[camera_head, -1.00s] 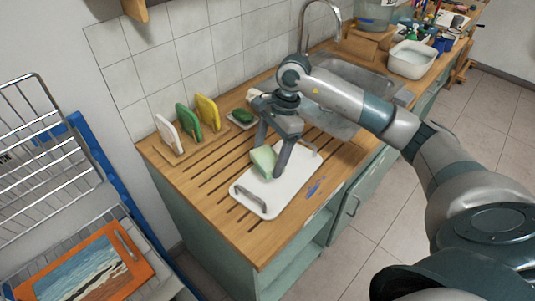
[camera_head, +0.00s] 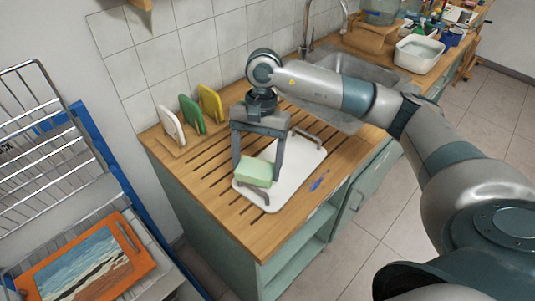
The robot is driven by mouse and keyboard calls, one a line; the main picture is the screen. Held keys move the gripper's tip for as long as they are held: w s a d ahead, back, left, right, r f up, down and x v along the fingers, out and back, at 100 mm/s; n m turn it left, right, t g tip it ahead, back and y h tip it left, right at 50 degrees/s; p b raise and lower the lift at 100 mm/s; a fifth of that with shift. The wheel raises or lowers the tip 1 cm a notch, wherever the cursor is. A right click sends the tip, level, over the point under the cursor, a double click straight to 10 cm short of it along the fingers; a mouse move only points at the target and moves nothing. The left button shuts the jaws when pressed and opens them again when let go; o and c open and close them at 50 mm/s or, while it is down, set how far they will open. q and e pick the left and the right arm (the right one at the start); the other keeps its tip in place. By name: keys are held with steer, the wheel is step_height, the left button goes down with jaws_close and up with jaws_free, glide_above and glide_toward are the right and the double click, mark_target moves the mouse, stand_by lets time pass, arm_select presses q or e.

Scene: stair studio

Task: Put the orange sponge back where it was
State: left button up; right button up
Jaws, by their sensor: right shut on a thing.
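I see no orange sponge in the head view. My right gripper (camera_head: 257,176) is shut on a pale green sponge (camera_head: 255,171), with one finger at each side of it. The sponge is at the near left end of a white tray (camera_head: 304,160) with metal handles, by the near handle (camera_head: 252,197). I cannot tell whether it touches the tray. My left gripper is not in view.
White, green and yellow boards (camera_head: 211,103) stand in a rack on the grooved wooden counter (camera_head: 222,211). A blue item (camera_head: 319,181) lies right of the tray. Behind are a sink (camera_head: 361,72) and a white tub (camera_head: 419,52). A wire rack stands left.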

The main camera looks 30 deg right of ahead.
steer(key=s+a+n+g+h+b, duration=0.1)
steer(key=s+a+n+h, duration=0.1)
steer(key=s+n, duration=0.3)
steer(key=n, duration=0.4)
steer(key=shift+s+a+r, duration=0.15)
steer(key=shift+s+a, duration=0.2)
steer(key=shift+d, duration=0.1)
